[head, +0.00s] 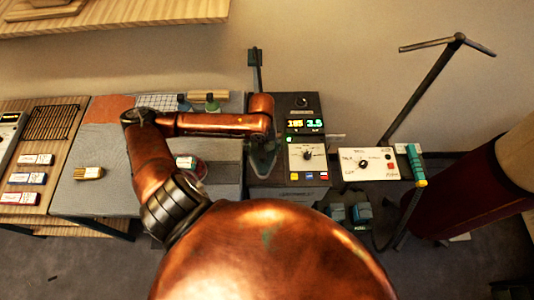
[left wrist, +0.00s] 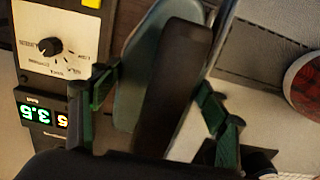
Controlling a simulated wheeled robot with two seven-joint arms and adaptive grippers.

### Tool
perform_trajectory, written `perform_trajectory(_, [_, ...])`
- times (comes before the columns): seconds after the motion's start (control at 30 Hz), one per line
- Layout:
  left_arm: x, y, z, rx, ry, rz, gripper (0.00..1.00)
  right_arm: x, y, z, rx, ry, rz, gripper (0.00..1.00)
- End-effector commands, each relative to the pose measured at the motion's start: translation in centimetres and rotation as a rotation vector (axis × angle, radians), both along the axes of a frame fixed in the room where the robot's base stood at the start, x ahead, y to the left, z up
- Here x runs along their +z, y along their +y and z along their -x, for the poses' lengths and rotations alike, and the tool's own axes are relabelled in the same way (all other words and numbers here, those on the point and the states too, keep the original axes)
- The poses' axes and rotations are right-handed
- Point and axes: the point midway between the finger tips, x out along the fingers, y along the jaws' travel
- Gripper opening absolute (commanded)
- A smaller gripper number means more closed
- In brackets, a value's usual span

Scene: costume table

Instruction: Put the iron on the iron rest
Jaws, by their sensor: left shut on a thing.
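The iron (head: 263,160) has a grey-green body; its dark handle shows large in the left wrist view (left wrist: 178,80). My left gripper (head: 262,135) is shut on the iron, with a green-padded finger on each side of it in the left wrist view (left wrist: 155,98). The iron is over the left part of the dark steam station (head: 314,193), beside the control panel. The iron rest appears to be the dark surface there, mostly hidden by the iron and my arm. I cannot tell whether the iron touches it. My right gripper is not in view.
The station's panel has a knob (head: 307,154) and lit digits. A white control box (head: 367,163) stands right of it. A grey pressing table (head: 105,190) with a brush (head: 89,173) and a round red item (head: 198,168) is at left. A thin post stands behind the station.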

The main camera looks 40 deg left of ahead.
Motion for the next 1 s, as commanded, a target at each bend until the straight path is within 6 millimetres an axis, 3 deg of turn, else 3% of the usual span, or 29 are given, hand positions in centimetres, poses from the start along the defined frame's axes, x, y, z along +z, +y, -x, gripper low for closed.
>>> perform_trajectory(0.2, [-2.4,0.3,-2.3,0.0,-0.005,0.001,0.11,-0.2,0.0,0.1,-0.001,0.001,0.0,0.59])
perform_trajectory(0.5, [-3.8,0.5,-3.4,-0.001,-0.006,0.0,0.11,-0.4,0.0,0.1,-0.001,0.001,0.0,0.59])
perform_trajectory(0.73, [-6.5,0.5,-3.2,-0.001,-0.004,0.0,0.11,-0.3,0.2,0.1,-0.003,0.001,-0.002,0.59])
perform_trajectory(1.0, [-6.6,0.5,-3.2,-0.002,-0.006,-0.001,0.11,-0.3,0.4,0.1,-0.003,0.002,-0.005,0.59])
